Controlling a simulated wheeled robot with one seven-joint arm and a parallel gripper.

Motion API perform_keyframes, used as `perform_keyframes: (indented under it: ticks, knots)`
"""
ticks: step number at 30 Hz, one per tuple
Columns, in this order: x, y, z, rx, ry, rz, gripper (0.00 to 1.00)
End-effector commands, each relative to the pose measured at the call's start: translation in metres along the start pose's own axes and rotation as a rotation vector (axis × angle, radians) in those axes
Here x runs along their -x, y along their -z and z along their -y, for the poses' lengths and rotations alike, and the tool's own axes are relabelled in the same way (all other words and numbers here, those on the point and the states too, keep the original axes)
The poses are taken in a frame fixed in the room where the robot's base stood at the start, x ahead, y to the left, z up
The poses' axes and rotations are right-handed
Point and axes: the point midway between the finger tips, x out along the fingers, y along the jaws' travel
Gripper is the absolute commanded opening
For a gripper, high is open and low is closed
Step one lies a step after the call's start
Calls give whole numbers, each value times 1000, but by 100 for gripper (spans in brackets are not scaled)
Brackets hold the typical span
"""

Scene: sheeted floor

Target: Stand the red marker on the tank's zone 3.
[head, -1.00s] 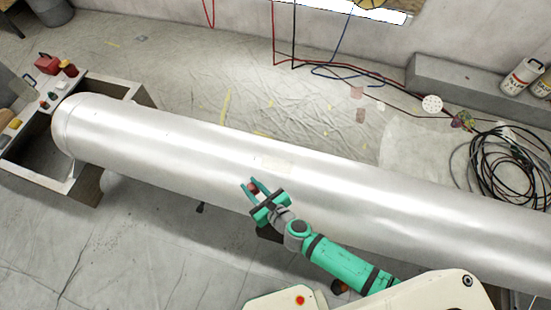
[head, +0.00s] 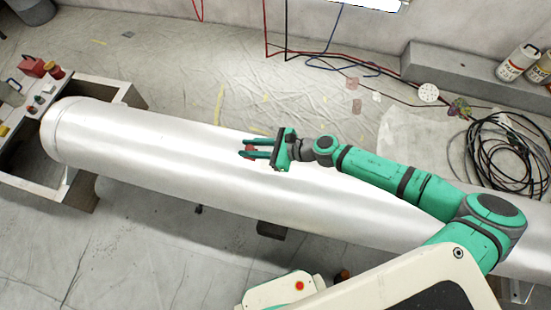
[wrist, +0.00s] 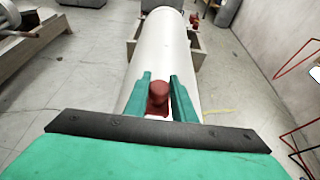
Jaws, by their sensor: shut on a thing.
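The tank (head: 150,140) is a long silver cylinder lying on its side across the head view. It runs away from me in the wrist view (wrist: 160,40). My gripper (head: 250,148) is over the upper part of the tank, its fingers pointing left. It is shut on the red marker (wrist: 158,97), which stands upright between the teal fingertips in the wrist view. In the head view only a little of the marker (head: 249,153) shows between the fingers. A pale patch lies under the marker in the wrist view. I cannot tell whether the marker's base touches the tank. No zone number is readable.
A bench (head: 32,105) with red items stands at the tank's left end. A coiled black cable (head: 510,160) and white containers (head: 520,62) are at the right. Red, black and blue cables cross the back floor. The floor in front of the tank is mostly clear.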

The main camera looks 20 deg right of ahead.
Motion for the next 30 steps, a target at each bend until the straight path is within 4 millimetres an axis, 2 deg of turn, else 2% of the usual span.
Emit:
perform_keyframes:
  ticks: [5, 12, 21, 27, 30]
  knots:
    - [27, 30, 14, -2, 4, 0, 0]
    - [37, 76, 24, -2, 1, 0, 0]
    - [43, 101, 30, 0, -1, 0, 0]
    - [31, 124, 29, 2, -4, 0, 0]
    - [30, 127, 29, 1, -3, 0, 0]
